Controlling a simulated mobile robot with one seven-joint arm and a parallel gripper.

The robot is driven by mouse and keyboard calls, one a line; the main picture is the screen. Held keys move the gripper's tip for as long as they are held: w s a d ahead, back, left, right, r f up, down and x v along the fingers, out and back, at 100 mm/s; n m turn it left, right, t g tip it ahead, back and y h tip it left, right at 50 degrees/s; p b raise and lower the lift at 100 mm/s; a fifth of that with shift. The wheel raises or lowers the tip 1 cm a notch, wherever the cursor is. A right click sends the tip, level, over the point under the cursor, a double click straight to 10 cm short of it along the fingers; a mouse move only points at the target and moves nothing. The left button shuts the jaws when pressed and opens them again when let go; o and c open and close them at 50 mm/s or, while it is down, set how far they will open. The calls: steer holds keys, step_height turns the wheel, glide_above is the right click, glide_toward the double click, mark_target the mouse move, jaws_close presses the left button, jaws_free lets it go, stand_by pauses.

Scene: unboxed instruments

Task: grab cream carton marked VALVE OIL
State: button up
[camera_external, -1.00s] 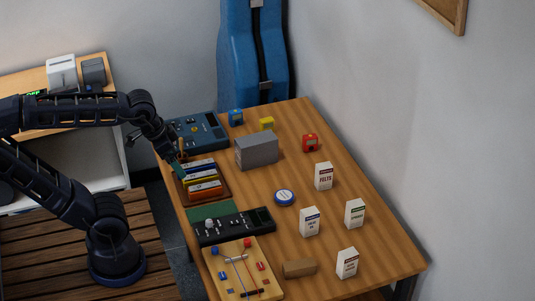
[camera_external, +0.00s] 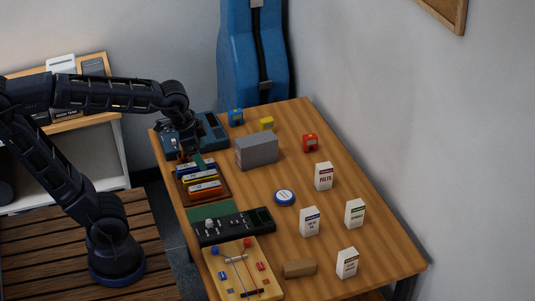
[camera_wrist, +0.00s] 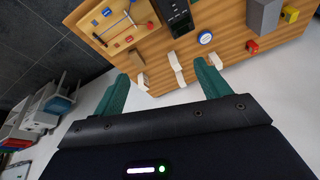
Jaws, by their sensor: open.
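Several cream-white cartons stand upright on the right half of the wooden table. My gripper (camera_external: 197,158) is open and empty, with teal fingers, above the table's left side near the rack of coloured harmonicas, well away from the cartons. In the wrist view my gripper (camera_wrist: 165,84) has pale cartons visible beyond and between its fingers, their labels unreadable.
A grey box (camera_external: 257,152) and a round blue tin (camera_external: 284,197) stand between my gripper and the cartons. A black device (camera_external: 235,227), a wooden board (camera_external: 242,268) and a brown block (camera_external: 300,268) lie at the front. A wall borders the right.

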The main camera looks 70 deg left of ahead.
steer(key=w+f+m+g, duration=0.1)
steer(key=w+f+m, duration=0.25)
steer(key=w, duration=0.75)
steer(key=m+g, duration=0.3)
steer(key=m, duration=0.8)
glide_above(311, 214)
step_height(311, 214, down, 22)
steer(key=shift+a+f, duration=0.1)
step_height(311, 214, down, 5)
steer(key=shift+f, duration=0.1)
steer(key=shift+w+a+f, duration=0.1)
steer(key=shift+f, duration=1.4)
steer(key=shift+w+a+f, duration=0.1)
steer(key=shift+f, duration=1.35)
steer(key=c, duration=1.1)
steer(key=shift+o, duration=0.2)
